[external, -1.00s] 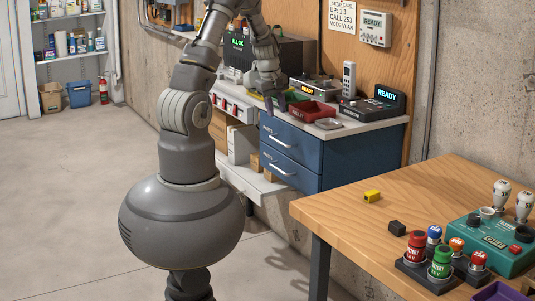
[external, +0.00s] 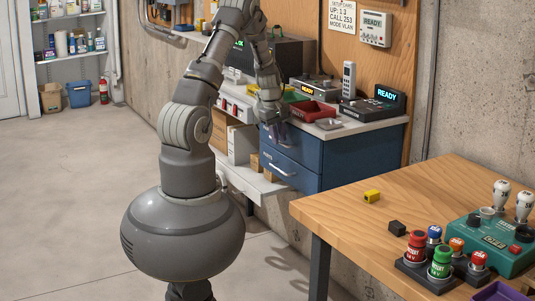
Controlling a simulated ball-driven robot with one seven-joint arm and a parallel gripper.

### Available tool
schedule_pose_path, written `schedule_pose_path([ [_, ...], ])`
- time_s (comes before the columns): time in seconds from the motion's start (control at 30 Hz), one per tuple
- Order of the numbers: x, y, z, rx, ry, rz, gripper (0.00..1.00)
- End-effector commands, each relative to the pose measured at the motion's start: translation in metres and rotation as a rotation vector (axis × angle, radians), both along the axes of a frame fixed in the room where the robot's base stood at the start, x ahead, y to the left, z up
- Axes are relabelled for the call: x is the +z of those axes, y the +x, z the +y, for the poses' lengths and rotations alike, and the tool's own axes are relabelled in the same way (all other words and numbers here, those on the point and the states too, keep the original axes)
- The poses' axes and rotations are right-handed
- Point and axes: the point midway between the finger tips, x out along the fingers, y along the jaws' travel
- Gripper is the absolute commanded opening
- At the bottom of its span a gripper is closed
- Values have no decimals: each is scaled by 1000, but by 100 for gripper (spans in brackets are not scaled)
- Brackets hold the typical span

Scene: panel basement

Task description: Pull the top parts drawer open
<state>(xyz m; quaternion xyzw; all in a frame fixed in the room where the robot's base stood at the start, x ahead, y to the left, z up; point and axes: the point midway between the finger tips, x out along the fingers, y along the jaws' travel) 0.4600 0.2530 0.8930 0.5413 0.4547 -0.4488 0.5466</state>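The blue parts drawer cabinet (external: 355,162) stands under the workbench top by the back wall, with two drawers facing left. The top drawer (external: 305,147) looks shut. Its handle is mostly hidden behind my gripper. The lower drawer (external: 303,180) is shut, and its silver handle (external: 282,171) shows. My gripper (external: 278,130) points down at the front of the top drawer, near its handle. The fingers are small and dark here, and I cannot tell whether they are apart or touching the handle.
The bench top above the drawers holds a red bin (external: 312,111), a black READY box (external: 372,106) and a small grey tray (external: 328,124). A wooden table (external: 350,207) with buttons and a green control box (external: 490,243) stands at front right. Floor at left is clear.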

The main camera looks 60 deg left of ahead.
Motion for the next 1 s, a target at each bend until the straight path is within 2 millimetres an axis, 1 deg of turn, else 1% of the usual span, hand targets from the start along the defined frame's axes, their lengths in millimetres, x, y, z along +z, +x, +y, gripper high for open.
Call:
schedule_pose_path([
  [0.03,0,0,0,0,0,0,8],
  [0.07,0,0,0,0,0,0,2],
  [0.1,0,0,0,0,0,0,0],
  [1.0,1,0,0,-1,1,-1,0],
])
